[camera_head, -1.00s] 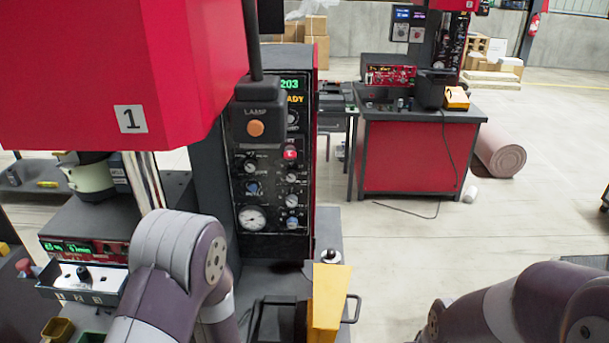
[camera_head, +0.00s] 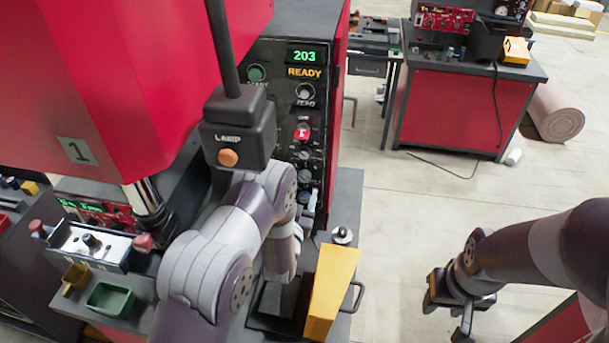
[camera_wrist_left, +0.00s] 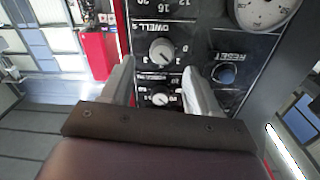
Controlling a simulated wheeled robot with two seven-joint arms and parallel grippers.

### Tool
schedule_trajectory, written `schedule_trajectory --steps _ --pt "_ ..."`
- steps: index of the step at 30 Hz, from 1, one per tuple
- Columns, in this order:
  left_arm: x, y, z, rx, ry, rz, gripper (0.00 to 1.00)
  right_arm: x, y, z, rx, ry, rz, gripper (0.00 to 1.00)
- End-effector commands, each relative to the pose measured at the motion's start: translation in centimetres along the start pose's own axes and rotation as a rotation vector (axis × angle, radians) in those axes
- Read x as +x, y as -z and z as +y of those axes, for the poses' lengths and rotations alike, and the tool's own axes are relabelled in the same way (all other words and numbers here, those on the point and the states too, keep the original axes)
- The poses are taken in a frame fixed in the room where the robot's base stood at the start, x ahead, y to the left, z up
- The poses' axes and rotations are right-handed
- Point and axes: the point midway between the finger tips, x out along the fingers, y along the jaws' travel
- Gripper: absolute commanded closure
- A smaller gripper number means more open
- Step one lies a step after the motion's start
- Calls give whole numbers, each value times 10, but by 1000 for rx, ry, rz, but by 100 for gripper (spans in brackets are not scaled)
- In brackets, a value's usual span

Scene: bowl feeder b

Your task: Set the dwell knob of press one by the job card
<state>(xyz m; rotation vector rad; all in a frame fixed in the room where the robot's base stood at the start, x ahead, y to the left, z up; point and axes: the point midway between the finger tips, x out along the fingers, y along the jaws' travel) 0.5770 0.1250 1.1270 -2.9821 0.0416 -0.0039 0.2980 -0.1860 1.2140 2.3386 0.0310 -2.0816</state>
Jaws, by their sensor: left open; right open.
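Press one (camera_head: 165,85) is the big red machine marked 1 at the left of the head view, with a dark control panel (camera_head: 270,58) reading 203 READY. In the left wrist view the panel is upside down. The grey dwell knob (camera_wrist_left: 162,52), with its DWELL label, lies just beyond the fingertips, between them in the picture. My left gripper (camera_wrist_left: 158,72) is open and empty; contact with the knob is not apparent. My left arm hides the fingers and this knob in the head view. My right gripper (camera_head: 450,308) is open and empty over the floor at right. I cannot make out a job card.
A yellow block (camera_head: 332,290) stands right of my left arm.

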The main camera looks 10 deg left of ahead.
Motion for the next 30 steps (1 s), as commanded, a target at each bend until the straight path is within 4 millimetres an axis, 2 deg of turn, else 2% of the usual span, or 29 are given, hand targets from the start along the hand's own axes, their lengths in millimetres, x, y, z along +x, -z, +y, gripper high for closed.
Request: schedule_trajectory --steps 1,6,10,17,18,23,30 --pt "11 5 -1 0 1 1 39 -10 1 0 0 0 0 57" --pt "38 2 0 1 -1 -1 39 -19 2 0 0 0 0 57" --pt "47 0 0 1 -1 -2 39 -20 2 0 0 0 0 57" --pt "48 -1 0 1 -1 -2 39 -20 2 0 0 0 0 57" --pt "48 -1 0 1 -1 -2 42 -20 2 0 0 0 0 57" --pt "48 -1 0 1 -2 -2 94 -20 2 0 0 0 0 57" --pt "48 -1 0 9 -1 -2 95 -18 2 0 0 0 0 57"
